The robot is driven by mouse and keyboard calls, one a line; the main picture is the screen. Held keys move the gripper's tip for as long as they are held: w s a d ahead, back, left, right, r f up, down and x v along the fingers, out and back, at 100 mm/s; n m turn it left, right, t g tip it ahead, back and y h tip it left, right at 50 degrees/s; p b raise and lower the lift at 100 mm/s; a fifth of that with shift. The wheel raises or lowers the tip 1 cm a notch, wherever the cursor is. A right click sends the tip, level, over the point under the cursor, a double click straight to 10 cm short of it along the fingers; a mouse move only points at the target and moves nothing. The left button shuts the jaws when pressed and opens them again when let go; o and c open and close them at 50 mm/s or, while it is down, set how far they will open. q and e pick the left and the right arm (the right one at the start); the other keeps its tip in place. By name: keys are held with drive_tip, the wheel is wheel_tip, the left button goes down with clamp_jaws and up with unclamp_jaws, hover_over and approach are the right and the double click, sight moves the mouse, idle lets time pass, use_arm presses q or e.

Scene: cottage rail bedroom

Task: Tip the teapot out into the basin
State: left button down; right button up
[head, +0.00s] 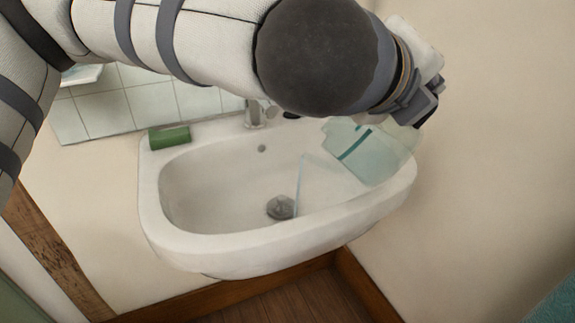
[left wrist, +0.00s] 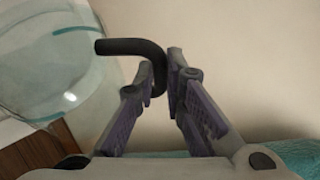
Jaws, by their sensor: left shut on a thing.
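The clear glass teapot (head: 388,158) is tilted over the right side of the white basin (head: 160,235), its narrow end toward the left. A thin pale streak (head: 299,188), which looks like liquid, runs down from that end to near the drain. My left gripper (head: 420,108) is shut on the teapot's black handle, above and right of the basin. In the left wrist view, the black handle (left wrist: 125,46) passes between my fingers (left wrist: 162,70) and the round glass body (left wrist: 60,65) is at left. I cannot tell how much liquid is inside. My right gripper is not in view.
A tap (head: 254,115) stands at the basin's back edge, partly behind my arm. A green block (head: 169,137) lies on the back left rim. Tiles (head: 145,105) and walls close in the back and right. A teal surface (left wrist: 295,155) shows at lower right in the wrist view.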

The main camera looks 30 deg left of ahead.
use_arm(q)
drive_tip(key=shift+a+r+n+h+b, duration=0.3)
drive_tip(key=shift+a+r+n+h, duration=0.15)
drive_tip(key=shift+a+r, duration=0.5)
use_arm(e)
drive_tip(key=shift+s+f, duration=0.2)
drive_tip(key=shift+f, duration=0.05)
use_arm(q)
drive_tip(key=shift+m+y, duration=0.55)
drive_tip(key=shift+m, duration=0.2)
drive_tip(key=d+f, duration=0.1)
drive_tip(key=d+f+p, duration=0.1)
drive_tip(key=d, duration=0.1)
drive_tip(key=shift+s+d+f, duration=0.1)
drive_tip(key=shift+s+d, duration=0.1)
drive_tip(key=shift+d, duration=0.05)
drive_tip(key=d+f+m+y+p, duration=0.3)
drive_tip(key=d+f+m+y, duration=0.3)
drive_tip(key=d+f, duration=0.4)
drive_tip(key=shift+w+d+f+g+y+p, duration=0.25)
drive_tip(key=shift+w+d+g+y+p, duration=0.15)
drive_tip(key=shift+d, duration=0.5)
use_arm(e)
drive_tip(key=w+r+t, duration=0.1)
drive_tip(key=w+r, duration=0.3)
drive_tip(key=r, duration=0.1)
